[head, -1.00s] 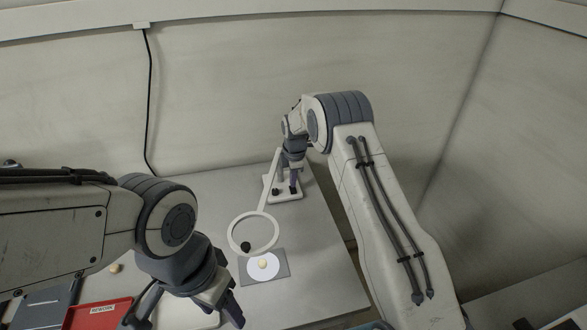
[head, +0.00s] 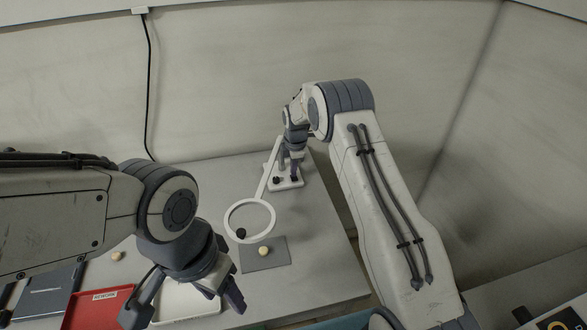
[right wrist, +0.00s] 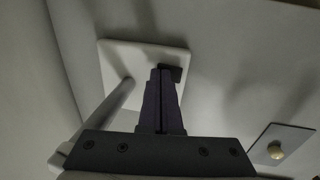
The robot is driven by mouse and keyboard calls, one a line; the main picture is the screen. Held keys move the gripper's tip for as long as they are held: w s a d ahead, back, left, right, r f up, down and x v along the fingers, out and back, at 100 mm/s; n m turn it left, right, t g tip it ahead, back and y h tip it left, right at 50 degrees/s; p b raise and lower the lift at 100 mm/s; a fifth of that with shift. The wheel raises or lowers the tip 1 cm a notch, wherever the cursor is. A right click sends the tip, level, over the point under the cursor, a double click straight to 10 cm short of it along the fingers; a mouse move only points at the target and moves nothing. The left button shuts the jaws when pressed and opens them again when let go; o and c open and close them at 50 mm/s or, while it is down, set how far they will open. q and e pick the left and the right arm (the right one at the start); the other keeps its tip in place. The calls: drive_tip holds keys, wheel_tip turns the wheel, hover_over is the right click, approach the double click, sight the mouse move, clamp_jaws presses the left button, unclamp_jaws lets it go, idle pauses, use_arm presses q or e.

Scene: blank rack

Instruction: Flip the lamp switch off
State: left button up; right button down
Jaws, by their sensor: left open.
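The white lamp has a ring head (head: 273,221) on a slanted arm and a small white base (head: 284,185) near the back right of the table. The base also shows in the right wrist view (right wrist: 118,62). A dark switch (right wrist: 177,73) sits on the base, partly hidden by my fingertips. My right gripper (head: 294,176) is shut, its fingers together in the right wrist view (right wrist: 162,72), at the switch; I cannot tell whether they touch it. No bright disc shows on the grey pad (head: 276,257). My left gripper (head: 185,308) is open and empty, low at the front left.
A pale ball (head: 264,250) sits on the grey pad and a dark lump (head: 241,233) shows at the ring. A red tray (head: 95,312), a white tray (head: 183,303) and another pale ball (head: 117,256) are at the left. The table's right side is clear.

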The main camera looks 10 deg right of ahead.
sight(295, 179)
use_arm(q)
drive_tip(key=shift+r, duration=0.1)
use_arm(e)
drive_tip(key=shift+s+f, duration=0.25)
drive_tip(key=shift+s, duration=0.25)
drive_tip(key=shift+s+f, duration=0.25)
drive_tip(key=shift+s, duration=0.2)
drive_tip(key=shift+r+p, duration=0.15)
drive_tip(key=shift+p, duration=0.15)
wheel_tip(295, 179, up, 5)
drive_tip(key=p, duration=0.3)
drive_tip(key=shift+f, duration=0.2)
use_arm(q)
drive_tip(key=shift+d+r+b, duration=0.15)
drive_tip(key=shift+r+b, duration=0.25)
drive_tip(key=shift+b, duration=0.85)
use_arm(e)
wheel_tip(295, 179, up, 10)
drive_tip(key=s, duration=0.1)
drive_tip(key=shift+s, duration=0.2)
use_arm(q)
drive_tip(key=shift+c, duration=0.4)
use_arm(e)
drive_tip(key=shift+f, duration=0.1)
